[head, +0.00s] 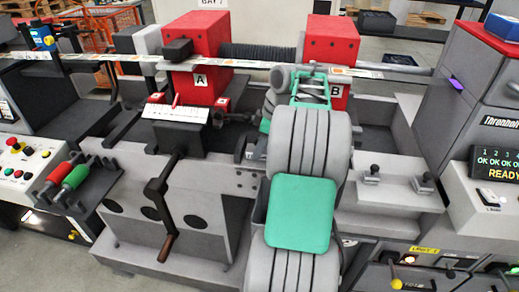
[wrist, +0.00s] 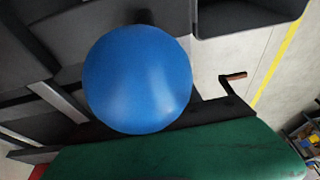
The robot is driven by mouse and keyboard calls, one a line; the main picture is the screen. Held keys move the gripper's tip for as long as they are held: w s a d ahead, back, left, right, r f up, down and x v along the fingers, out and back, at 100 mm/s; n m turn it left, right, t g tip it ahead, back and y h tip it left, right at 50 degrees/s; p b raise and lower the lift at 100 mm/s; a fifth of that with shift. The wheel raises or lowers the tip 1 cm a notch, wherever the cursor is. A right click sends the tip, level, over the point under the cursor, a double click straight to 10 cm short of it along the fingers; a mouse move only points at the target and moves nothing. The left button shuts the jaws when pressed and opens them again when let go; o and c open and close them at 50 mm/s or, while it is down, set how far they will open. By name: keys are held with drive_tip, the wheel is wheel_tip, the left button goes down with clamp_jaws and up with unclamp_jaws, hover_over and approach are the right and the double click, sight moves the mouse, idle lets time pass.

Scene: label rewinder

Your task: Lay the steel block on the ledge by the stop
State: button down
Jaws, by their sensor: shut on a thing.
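My gripper (head: 310,88) is at the upper end of my grey and teal arm, in front of the red block marked B in the head view. Its fingertips are hidden there. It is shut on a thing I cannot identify. In the wrist view a smooth blue round thing (wrist: 137,80) fills the middle, very close to the camera. A dark green surface (wrist: 190,155) runs along the bottom of that view. I cannot make out the steel block for certain in either view. I cannot tell which surface is the ledge or which part is the stop.
Red blocks A (head: 197,50) and B (head: 331,42) stand on the machine, with a long bar across them. A crank (head: 160,195) sticks out at the front; it shows in the wrist view (wrist: 233,77). A grey tray (head: 390,192) with two dark knobs lies right of my arm.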

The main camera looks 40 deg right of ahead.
drive_tip(key=shift+f, duration=0.2)
drive_tip(key=c, duration=0.8)
unclamp_jaws()
drive_tip(key=shift+c, duration=0.2)
